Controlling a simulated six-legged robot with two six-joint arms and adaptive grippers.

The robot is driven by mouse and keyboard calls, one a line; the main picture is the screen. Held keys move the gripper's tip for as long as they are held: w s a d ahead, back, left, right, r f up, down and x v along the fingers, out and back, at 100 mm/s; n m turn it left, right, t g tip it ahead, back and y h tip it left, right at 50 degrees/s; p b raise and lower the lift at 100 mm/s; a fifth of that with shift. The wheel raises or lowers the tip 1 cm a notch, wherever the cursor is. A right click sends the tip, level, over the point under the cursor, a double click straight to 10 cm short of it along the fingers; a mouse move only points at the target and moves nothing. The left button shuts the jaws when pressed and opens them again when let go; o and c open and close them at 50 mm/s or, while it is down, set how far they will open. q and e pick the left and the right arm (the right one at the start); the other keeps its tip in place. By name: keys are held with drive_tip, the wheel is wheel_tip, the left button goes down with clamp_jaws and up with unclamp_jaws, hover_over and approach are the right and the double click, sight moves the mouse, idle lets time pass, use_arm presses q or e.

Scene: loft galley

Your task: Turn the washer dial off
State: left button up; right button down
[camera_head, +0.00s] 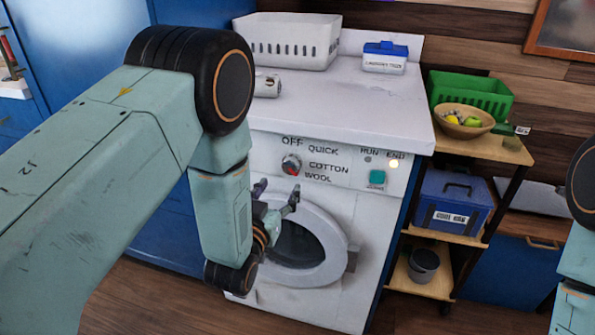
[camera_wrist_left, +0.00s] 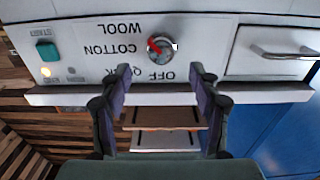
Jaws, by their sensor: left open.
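The washer (camera_head: 350,240) has a white front panel. Its round metal dial (camera_head: 291,164) has a red mark and stands beside the words OFF, QUICK, COTTON and WOOL. The dial also shows in the upside-down left wrist view (camera_wrist_left: 160,47), with its red mark toward the COTTON and WOOL side; I cannot tell the exact setting. My left gripper (camera_head: 278,194) is open and empty, in front of the washer and below the dial. In the left wrist view its two fingers (camera_wrist_left: 160,75) are spread, with the dial beyond the gap between them, apart from both. My right gripper is out of view.
The round washer door (camera_head: 336,226) bulges below the panel. A green button (camera_head: 377,178) and lit END lamp (camera_head: 393,163) are at right. A white basket (camera_head: 290,42), a metal can (camera_head: 267,85) and a blue-lidded box (camera_head: 385,58) stand on top. A shelf cart stands right.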

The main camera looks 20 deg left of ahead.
sight(289, 168)
use_arm(q)
drive_tip(key=w+b, duration=0.1)
drive_tip(key=w, duration=0.5)
drive_tip(key=shift+w+a+r+b, duration=0.1)
drive_tip(key=shift+w+r+b, duration=0.1)
drive_tip(key=shift+w+b, duration=0.15)
drive_tip(key=shift+w, duration=0.6)
drive_tip(key=shift+s, duration=0.1)
drive_tip(key=shift+c, duration=0.6)
drive_tip(key=c, duration=1.1)
